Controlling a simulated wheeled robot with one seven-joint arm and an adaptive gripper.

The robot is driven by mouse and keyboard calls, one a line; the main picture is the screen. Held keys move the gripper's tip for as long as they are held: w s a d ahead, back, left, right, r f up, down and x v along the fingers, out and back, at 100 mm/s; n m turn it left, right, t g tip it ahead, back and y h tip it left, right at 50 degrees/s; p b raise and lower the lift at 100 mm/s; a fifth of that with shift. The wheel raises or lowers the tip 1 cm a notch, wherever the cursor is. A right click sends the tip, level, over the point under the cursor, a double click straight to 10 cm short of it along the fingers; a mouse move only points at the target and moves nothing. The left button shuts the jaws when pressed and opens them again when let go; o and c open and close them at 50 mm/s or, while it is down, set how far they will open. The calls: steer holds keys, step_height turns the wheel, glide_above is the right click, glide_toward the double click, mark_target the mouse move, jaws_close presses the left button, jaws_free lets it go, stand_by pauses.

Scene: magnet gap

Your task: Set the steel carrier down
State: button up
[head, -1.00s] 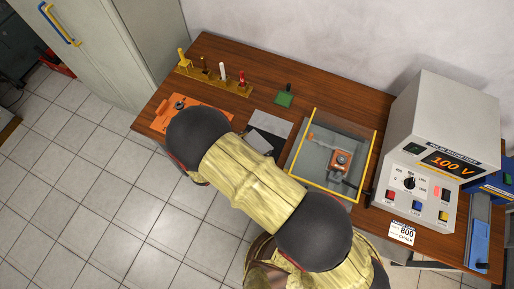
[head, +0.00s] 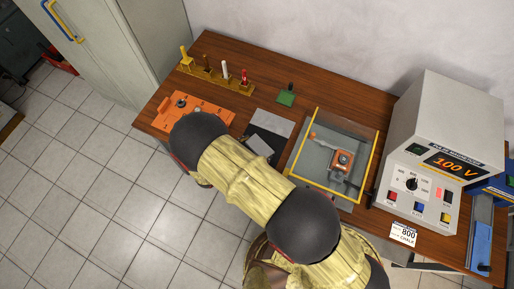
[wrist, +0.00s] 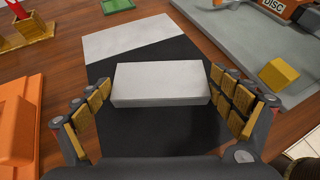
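The steel carrier, a plain pale grey block (wrist: 160,82), lies level between the fingers of my gripper (wrist: 162,85) in the wrist view. The finger pads stand close against its two short ends, with no clear gap. It is over the black part of a two-tone mat (wrist: 150,136), whose far part is light grey. In the head view the carrier (head: 260,145) shows just past my arm, over the black area. My arm hides most of the gripper there. Whether the carrier's underside touches the mat is hidden.
An orange fixture (head: 205,110) is left of the mat. A yellow-framed clear enclosure (head: 291,168) with a grey base is close on the right. A large meter reading 100 V (head: 440,150) is farther right.

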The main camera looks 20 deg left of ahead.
steer(key=shift+o, duration=0.3)
steer(key=shift+r, duration=0.1)
steer(key=shift+r+p, duration=0.2)
steer(key=shift+p, duration=0.1)
steer(key=v, duration=1.2)
steer(key=shift+f, duration=0.1)
steer(key=w+d+r+m+g, duration=0.45)
steer(key=d+r+m, duration=0.35)
steer(key=r, duration=0.4)
steer(key=w+d+r+m+g, duration=0.3)
steer(key=w+d+r+m, duration=0.3)
steer(key=d+r, duration=0.55)
steer(key=s+d+r+m+t+y, duration=0.1)
steer(key=s+d+r+m+y, duration=0.2)
steer(key=s+d+r+m, duration=0.3)
steer(key=s+d+r+m+t+y, duration=0.1)
steer(key=s+d+r+m+y, duration=0.1)
steer(key=s+d+r+m, duration=0.4)
steer(key=d+r+m, duration=0.4)
steer(key=d+r, duration=0.3)
steer(key=d, duration=0.1)
steer(key=shift+s+m+y, duration=0.15)
steer(key=shift+m+y, duration=0.15)
steer(key=shift+y, duration=0.1)
